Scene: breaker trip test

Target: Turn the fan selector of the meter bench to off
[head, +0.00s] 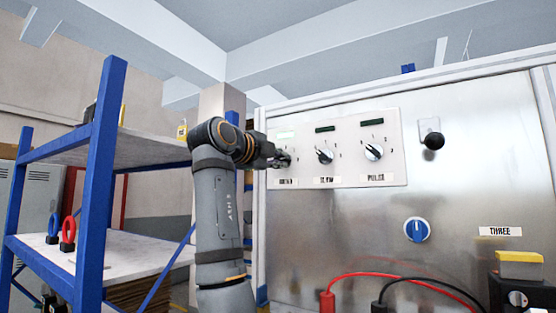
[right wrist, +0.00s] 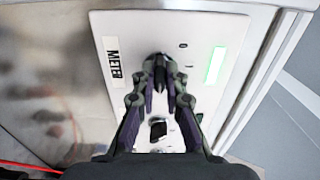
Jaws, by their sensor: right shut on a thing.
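The bench's metal face carries a pale panel (head: 345,135) with a row of three selectors. My right gripper (head: 283,160) is at the leftmost selector and shut on its knob, which its fingers mostly hide. In the right wrist view the fingers (right wrist: 160,68) close together in front of the panel (right wrist: 205,35), beside a label (right wrist: 113,62) that seems to begin "METE". The middle selector (head: 325,156) and the right selector (head: 374,152) have black-and-white knobs. No label that I can read says fan. My left gripper is out of view.
Right of the panel are a black ball-ended lever (head: 433,141) and a blue knob (head: 417,230). Red (head: 375,274) and black (head: 430,282) leads run below, near a yellow-topped box (head: 519,265). A blue-framed shelf (head: 98,165) stands close on the left.

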